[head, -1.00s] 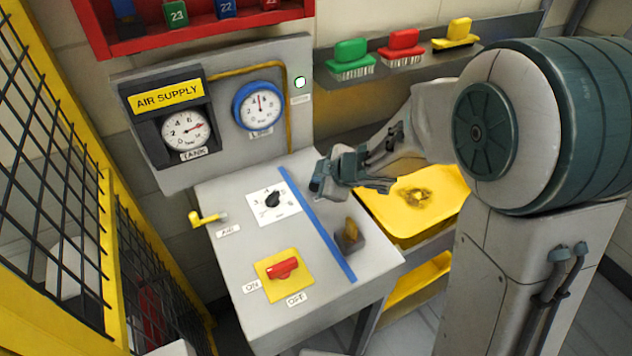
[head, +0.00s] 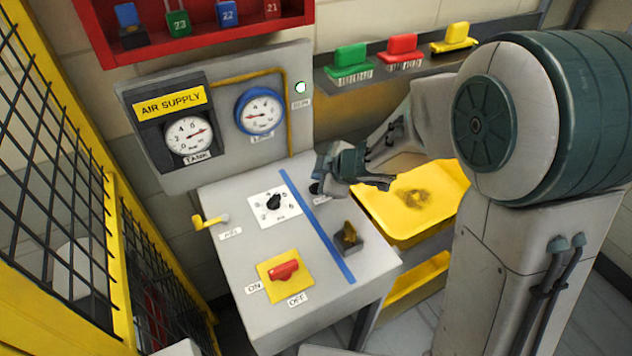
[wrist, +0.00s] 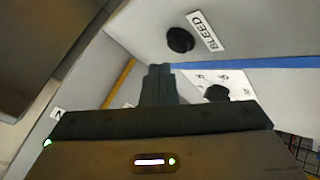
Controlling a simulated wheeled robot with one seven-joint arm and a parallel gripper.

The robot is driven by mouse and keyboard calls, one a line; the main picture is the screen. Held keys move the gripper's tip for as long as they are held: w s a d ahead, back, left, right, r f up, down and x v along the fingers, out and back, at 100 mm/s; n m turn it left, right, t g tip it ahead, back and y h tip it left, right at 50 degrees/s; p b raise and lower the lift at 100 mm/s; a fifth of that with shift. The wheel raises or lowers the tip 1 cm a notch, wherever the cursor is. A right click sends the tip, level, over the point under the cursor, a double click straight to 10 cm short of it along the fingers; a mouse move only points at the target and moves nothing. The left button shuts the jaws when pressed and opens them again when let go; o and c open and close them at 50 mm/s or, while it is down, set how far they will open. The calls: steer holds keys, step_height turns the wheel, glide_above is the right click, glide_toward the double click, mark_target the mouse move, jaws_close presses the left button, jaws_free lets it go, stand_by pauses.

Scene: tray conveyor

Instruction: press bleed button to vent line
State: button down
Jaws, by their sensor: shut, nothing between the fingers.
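The black round bleed button (head: 315,188) is on the grey sloping panel, right of the blue stripe. In the wrist view the button (wrist: 180,40) shows clear beside its BLEED label (wrist: 203,30). My gripper (head: 321,170) is shut and empty, just above the button and apart from it in the wrist view. Its closed fingertips (wrist: 160,69) also show there. The blue-rimmed line gauge (head: 259,109) has its red needle pointing left, toward the low end. The tank gauge (head: 189,135) has its needle pointing right.
The panel also bears a black selector dial (head: 274,203), a red ON/OFF handle (head: 284,271), a yellow AIR lever (head: 208,221) and a dark block with a brown knob (head: 349,237). A yellow tray (head: 440,205) is to the right. A lamp (head: 300,87) glows whitish green.

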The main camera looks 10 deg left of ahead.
step_height(320, 180, up, 5)
steer(key=p, duration=0.5)
steer(key=shift+r, duration=0.2)
stand_by(0.4)
steer(key=s+d+r+m+t+h, duration=0.1)
steer(key=d+r+m+h, duration=0.25)
steer(key=d, duration=0.35)
steer(key=s+d+r+m+t+h+b, duration=0.1)
steer(key=d+r+m+h, duration=0.1)
steer(key=d+m, duration=0.3)
steer(key=s+d+r+m+h, duration=0.1)
steer(key=d+r+m+h, duration=0.15)
steer(key=d, duration=0.55)
steer(key=s+d+m+g+y, duration=0.1)
steer(key=s+d+m+g, duration=0.2)
steer(key=s, duration=1.4)
steer(key=m+g+b, duration=0.1)
steer(key=m, duration=0.3)
steer(key=shift+s+d+r+m, duration=0.2)
steer(key=shift+s+r+m, duration=0.1)
steer(key=shift+s+m, duration=0.1)
